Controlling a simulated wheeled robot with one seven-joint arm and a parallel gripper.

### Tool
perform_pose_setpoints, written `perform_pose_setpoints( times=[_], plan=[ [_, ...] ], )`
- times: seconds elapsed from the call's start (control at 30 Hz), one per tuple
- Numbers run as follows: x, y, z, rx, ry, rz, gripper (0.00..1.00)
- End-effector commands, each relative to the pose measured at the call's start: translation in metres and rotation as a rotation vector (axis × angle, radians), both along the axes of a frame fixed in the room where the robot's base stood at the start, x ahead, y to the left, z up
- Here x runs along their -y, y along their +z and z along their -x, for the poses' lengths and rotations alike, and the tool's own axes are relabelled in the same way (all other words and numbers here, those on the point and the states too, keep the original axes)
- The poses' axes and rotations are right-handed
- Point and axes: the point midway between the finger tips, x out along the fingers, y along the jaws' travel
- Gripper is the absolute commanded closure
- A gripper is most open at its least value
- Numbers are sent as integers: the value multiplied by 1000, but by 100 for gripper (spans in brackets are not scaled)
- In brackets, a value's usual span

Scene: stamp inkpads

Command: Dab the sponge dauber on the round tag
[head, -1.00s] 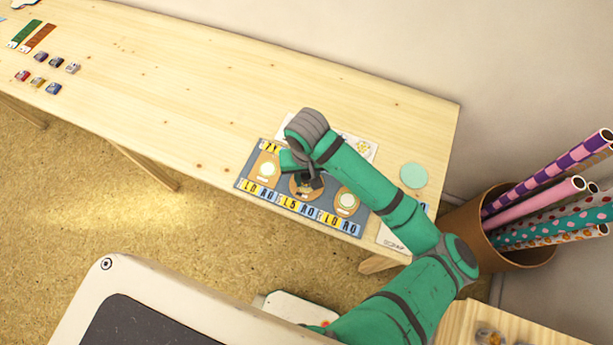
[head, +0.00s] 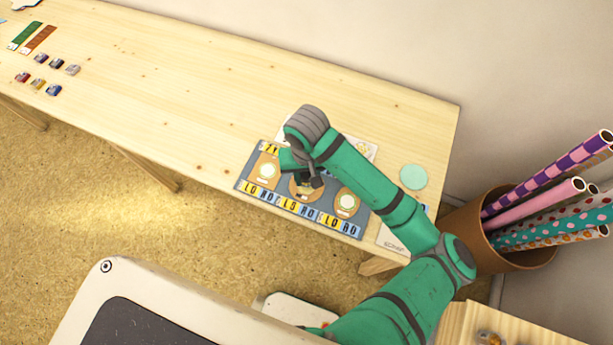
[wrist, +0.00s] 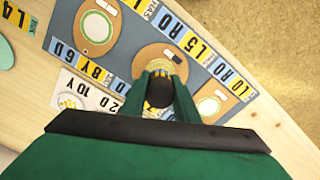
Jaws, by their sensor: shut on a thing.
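The round tag (wrist: 145,60) is a brown disc in the middle of the blue-grey mat. In the head view the round tag (head: 295,193) is partly covered by my gripper (head: 309,179). In the wrist view my gripper (wrist: 160,80) is shut on the sponge dauber (wrist: 159,93), whose dark round end faces the camera. The dauber is over the lower part of the round tag. Its sponge face is hidden, so I cannot tell whether it touches the tag.
The mat (head: 243,184) bears brown tags with pale green shapes on both sides and lettered strips along its edges. A mint disc (head: 413,176) lies to its right. A bin (head: 474,218) of paper rolls stands at the right. The table's middle (head: 200,110) is clear.

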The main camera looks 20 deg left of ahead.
Motion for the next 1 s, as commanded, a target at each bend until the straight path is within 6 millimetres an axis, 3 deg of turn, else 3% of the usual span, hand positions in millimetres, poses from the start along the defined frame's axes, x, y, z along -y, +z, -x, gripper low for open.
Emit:
perform_pose_setpoints(
  times=[0.5, 1.0],
  plan=[
    [0, 38, 0, 1, 2, 0, 89],
    [0, 42, 0, 0, 0, 0, 89]
  ],
)
